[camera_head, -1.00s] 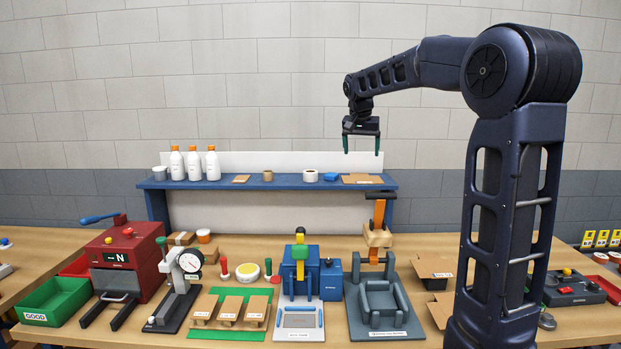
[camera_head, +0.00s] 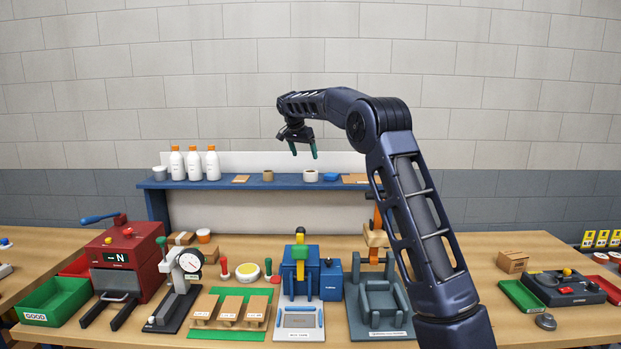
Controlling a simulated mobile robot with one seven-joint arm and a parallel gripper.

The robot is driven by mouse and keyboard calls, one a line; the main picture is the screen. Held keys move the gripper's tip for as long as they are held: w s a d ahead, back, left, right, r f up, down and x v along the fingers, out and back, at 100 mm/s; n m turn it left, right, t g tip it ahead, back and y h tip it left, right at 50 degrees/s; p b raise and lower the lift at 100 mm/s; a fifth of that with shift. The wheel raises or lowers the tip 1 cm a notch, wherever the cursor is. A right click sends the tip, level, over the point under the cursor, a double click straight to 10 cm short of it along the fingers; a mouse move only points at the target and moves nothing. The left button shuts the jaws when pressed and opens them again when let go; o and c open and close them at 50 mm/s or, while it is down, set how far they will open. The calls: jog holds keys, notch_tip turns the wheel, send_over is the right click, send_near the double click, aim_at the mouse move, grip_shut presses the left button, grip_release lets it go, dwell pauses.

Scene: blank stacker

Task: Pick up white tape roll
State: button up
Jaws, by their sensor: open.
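The white tape roll (camera_head: 310,176) sits on the blue shelf (camera_head: 220,184) at the back of the table, between a small brown roll and a blue item. My gripper (camera_head: 303,152) is open and empty, with green fingertips pointing down. In the picture it appears just above the tape roll, apart from it. How far it is in depth from the roll is hard to tell.
On the shelf stand several white bottles (camera_head: 194,163), a brown roll (camera_head: 267,175), a blue item (camera_head: 332,177) and flat cardboard (camera_head: 355,179), partly behind my arm. Below are a red machine (camera_head: 124,258), a blue press (camera_head: 300,268) and a grey fixture (camera_head: 381,301).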

aim_at(311, 176)
jog(key=x, duration=1)
jog(key=shift+d+f, duration=0.25)
jog(key=shift+f, duration=0.1)
jog(key=c, duration=1.1)
